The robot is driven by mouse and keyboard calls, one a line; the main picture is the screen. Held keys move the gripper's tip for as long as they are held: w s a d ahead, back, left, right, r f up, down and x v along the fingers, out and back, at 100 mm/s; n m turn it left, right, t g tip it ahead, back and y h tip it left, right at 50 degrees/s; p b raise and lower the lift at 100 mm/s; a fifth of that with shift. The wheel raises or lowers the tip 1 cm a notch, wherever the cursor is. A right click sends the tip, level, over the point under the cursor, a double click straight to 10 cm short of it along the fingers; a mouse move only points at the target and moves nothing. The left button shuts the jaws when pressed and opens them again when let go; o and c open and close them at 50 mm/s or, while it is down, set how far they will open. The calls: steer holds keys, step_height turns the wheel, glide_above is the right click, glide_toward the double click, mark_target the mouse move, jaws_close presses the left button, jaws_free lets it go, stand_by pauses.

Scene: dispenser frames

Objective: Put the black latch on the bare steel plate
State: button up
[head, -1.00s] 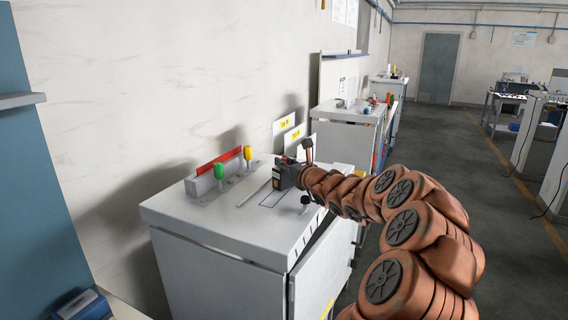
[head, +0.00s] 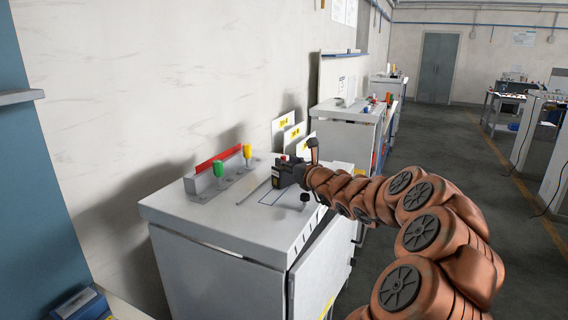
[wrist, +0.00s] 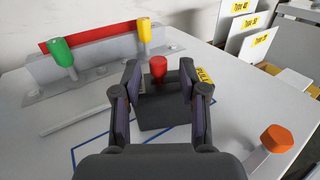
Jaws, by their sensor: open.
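A black block with a red knob and a yellow PULL label, which looks like the black latch (wrist: 160,110), is on the grey cabinet top in the wrist view. My gripper (wrist: 160,72) is open, with one finger on each side of it; I cannot tell whether they touch it. In the head view the gripper (head: 290,172) is over the cabinet top and partly hides the block. A grey metal rail with a bolted flat base (wrist: 100,82) stands behind it at the left. I cannot tell for sure which surface is the bare steel plate.
The rail carries a red strip (head: 218,160), a green knob (head: 218,169) and a yellow knob (head: 247,151). A blue outline (wrist: 90,148) marks the cabinet top. An orange knob (wrist: 277,138) stands at the right. White cards with yellow labels (head: 284,128) stand behind. The front left top is clear.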

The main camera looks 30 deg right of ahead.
steer(key=s+b, duration=0.2)
steer(key=s, duration=0.7)
steer(key=shift+s, duration=0.4)
steer(key=shift+a, duration=0.1)
